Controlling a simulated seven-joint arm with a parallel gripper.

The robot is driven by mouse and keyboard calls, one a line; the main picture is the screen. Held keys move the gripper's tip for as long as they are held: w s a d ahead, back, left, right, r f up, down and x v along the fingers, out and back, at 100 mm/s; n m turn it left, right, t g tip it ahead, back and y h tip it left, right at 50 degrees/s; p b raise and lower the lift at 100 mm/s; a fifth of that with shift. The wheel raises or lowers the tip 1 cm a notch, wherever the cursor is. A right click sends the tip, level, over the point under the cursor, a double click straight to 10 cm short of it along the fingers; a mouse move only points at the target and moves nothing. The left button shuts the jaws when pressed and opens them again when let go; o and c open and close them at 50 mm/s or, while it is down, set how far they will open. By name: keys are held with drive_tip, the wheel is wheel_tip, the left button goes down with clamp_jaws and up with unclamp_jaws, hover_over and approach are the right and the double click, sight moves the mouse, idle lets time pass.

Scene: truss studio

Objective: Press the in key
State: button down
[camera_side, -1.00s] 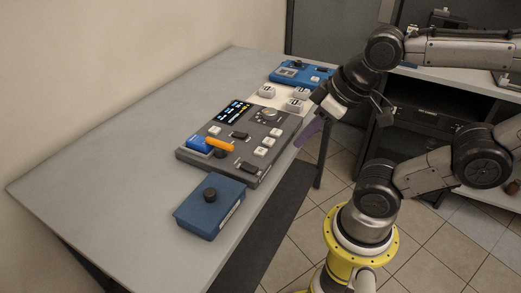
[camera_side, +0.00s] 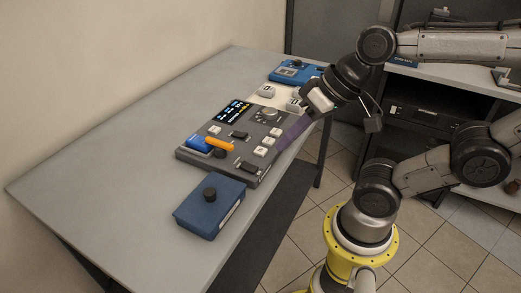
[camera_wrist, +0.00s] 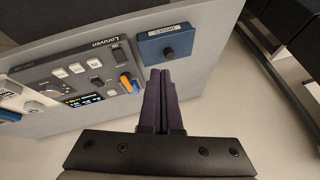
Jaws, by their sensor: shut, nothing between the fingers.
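A dark grey control panel (camera_side: 222,166) lies on the table with a row of white keys (camera_side: 268,141) near its right edge. The same three keys show in the wrist view (camera_wrist: 77,68); their lettering is too small to read, so I cannot tell which is the in key. One more white key (camera_side: 214,130) sits by the panel's screen. My gripper (camera_side: 281,147) is shut and empty, its purple fingers slanting down to the panel's right edge beside the white keys. I cannot tell whether the tips touch anything. In the wrist view the closed fingers (camera_wrist: 161,74) point towards the blue box.
The panel also has a lit screen (camera_side: 234,111), a grey knob (camera_side: 268,114), an orange lever (camera_side: 220,144) and black switches. A blue box with a black knob (camera_side: 209,206) stands in front. Another blue device (camera_side: 290,73) lies behind. The table's left side (camera_side: 110,170) is clear.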

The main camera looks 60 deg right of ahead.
drive_tip(key=w+a+m+y, duration=0.1)
drive_tip(key=w+m+y, duration=0.1)
drive_tip(key=w+m, duration=0.45)
drive_tip(key=m+t+h, duration=0.2)
drive_tip(key=m+t, duration=0.1)
drive_tip(key=m, duration=1.3)
hover_over(265, 150)
wheel_tip(265, 150, down, 6)
drive_tip(key=shift+f, duration=0.25)
drive_tip(key=shift+n, duration=0.25)
drive_tip(key=shift+f, duration=4.4)
drive_tip(key=shift+f, duration=0.4)
